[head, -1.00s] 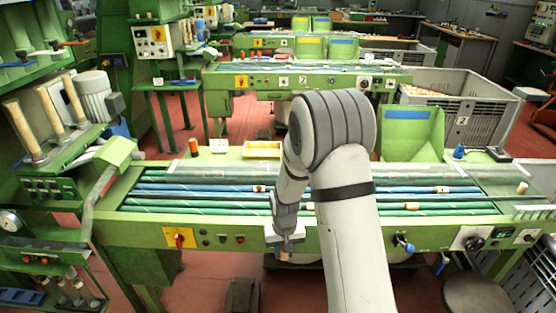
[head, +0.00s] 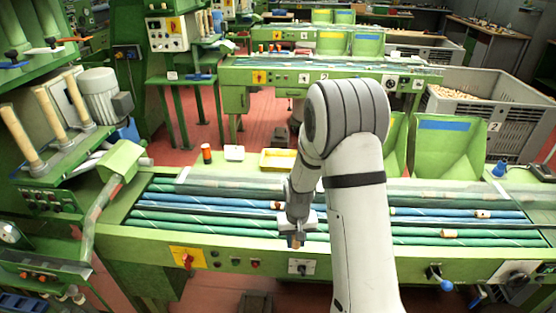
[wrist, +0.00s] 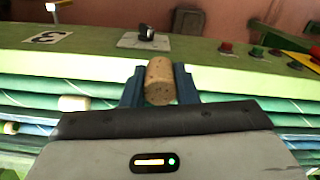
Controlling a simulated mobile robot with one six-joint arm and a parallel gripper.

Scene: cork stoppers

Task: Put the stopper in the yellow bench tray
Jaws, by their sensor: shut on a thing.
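A cork stopper (wrist: 159,82) is between the two blue fingers of my gripper (wrist: 160,86) in the wrist view, and the fingers are shut on it. In the head view my gripper (head: 296,238) points down over the front edge of the green bench, with the brown stopper (head: 295,243) showing at its tip. The yellow bench tray (head: 278,160) lies at the back of the bench, behind and left of my gripper. My arm hides part of its right side.
Blue and green rollers (head: 210,212) run along the bench, with loose corks (head: 450,233) on the right. An orange cylinder (head: 206,152) and a white box (head: 234,153) stand left of the tray. Green bins (head: 450,150) stand at the right. A grey crate (head: 500,110) of corks is behind.

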